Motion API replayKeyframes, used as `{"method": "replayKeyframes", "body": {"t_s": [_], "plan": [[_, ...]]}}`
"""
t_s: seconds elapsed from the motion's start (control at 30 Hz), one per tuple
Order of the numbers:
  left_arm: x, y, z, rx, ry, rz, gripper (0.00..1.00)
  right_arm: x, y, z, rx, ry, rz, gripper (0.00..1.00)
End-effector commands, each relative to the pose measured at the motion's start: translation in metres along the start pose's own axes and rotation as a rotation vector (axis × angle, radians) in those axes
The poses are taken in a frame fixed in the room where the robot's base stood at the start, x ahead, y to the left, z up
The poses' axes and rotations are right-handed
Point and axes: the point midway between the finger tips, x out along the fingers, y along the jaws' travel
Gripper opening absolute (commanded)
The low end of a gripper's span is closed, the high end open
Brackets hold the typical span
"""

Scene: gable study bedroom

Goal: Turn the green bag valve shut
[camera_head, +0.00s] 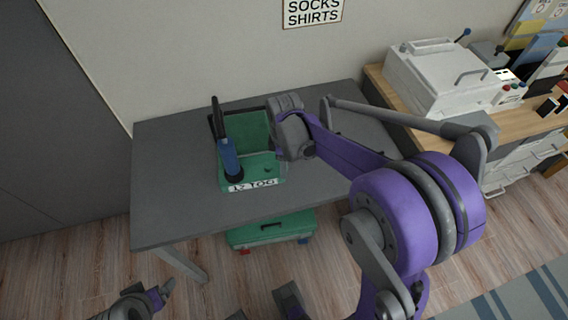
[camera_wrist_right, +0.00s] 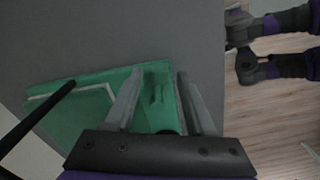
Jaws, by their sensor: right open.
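The green bag (camera_head: 258,128), labelled "12 TOG", lies on the grey table. It fills the lower left of the right wrist view (camera_wrist_right: 78,122). A small green valve (camera_wrist_right: 157,95) stands up near the bag's edge, between my right gripper's fingers (camera_wrist_right: 160,76) with space on both sides. The right gripper (camera_head: 284,142) is open above the bag's right side; its fingertips are hard to make out in the head view. My left gripper (camera_head: 166,289) is low at the bottom left, away from the table; its opening is unclear.
A blue cylinder with a black upper part (camera_head: 229,158) stands at the bag's left side. The grey table (camera_head: 165,200) is bare around the bag. A green box (camera_head: 270,232) is below it. A white machine (camera_head: 440,78) stands on the wooden cabinet at right.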

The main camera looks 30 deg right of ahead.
Motion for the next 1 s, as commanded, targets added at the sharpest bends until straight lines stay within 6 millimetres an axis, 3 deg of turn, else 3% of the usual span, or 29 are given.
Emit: {"method": "replayKeyframes", "body": {"t_s": [0.27,0.57,1.0], "plan": [[0.0,0.0,0.0,0.0,0.0,0.0,0.86,0.0013,-0.0001,0.0,0.0,0.0,0.0,0.55],[0.0,0.0,0.0,0.0,0.0,0.0,0.86,0.0011,-0.0001,0.0,0.0,0.0,0.0,0.01],[0.0,0.0,0.0,0.0,0.0,0.0,0.86,0.0009,-0.0016,0.0,0.027,0.0,0.0,0.0]]}}
